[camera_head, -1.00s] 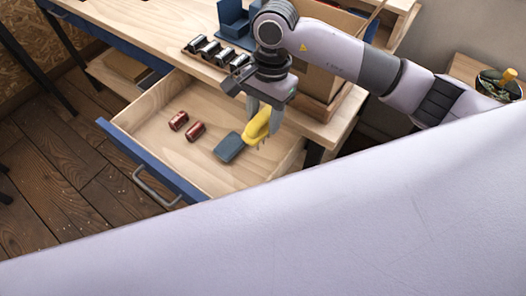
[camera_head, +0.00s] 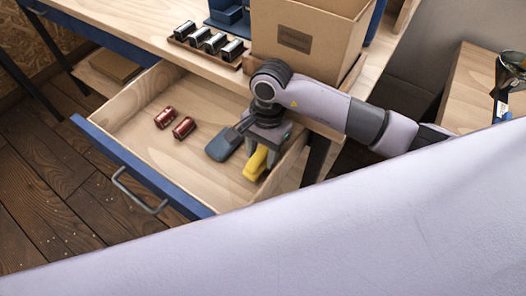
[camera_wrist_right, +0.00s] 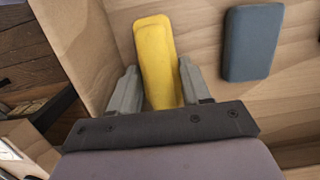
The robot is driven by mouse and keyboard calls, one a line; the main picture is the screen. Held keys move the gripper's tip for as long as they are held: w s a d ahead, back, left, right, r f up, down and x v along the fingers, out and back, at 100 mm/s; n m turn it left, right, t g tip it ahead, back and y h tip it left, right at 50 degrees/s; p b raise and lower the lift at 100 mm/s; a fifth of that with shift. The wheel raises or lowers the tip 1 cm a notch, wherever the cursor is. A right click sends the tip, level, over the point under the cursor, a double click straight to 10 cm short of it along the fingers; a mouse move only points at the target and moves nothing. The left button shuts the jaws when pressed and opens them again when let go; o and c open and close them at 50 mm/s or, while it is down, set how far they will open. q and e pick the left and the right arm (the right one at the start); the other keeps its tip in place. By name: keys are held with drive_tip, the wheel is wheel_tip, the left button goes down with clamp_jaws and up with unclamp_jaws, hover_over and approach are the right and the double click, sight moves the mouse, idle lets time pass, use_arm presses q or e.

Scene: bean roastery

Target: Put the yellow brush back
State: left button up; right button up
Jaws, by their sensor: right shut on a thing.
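The yellow brush (camera_head: 256,163) is inside the open wooden drawer (camera_head: 140,106), near its right wall. It also shows in the right wrist view (camera_wrist_right: 156,58), between the two grey fingers. My right gripper (camera_head: 264,152) is shut on the brush, low in the drawer; I cannot tell whether the brush touches the drawer floor. A blue-grey block-shaped item (camera_head: 221,146), with a dark part running toward my gripper, lies just left of the brush. My left gripper is not in view.
Two red-brown cylinders (camera_head: 165,117) lie in the drawer's left half. On the tabletop above stand a cardboard box (camera_head: 300,40) and a rack (camera_head: 183,43) of several dark metallic cylinders. The drawer's front middle is clear.

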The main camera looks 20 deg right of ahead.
drive_tip(key=shift+r, duration=0.15)
drive_tip(key=o, duration=0.6)
drive_tip(key=shift+f, duration=0.25)
drive_tip(key=o, duration=0.4)
drive_tip(key=shift+o, duration=0.2)
drive_tip(key=shift+r, duration=0.1)
drive_tip(key=shift+r, duration=0.1)
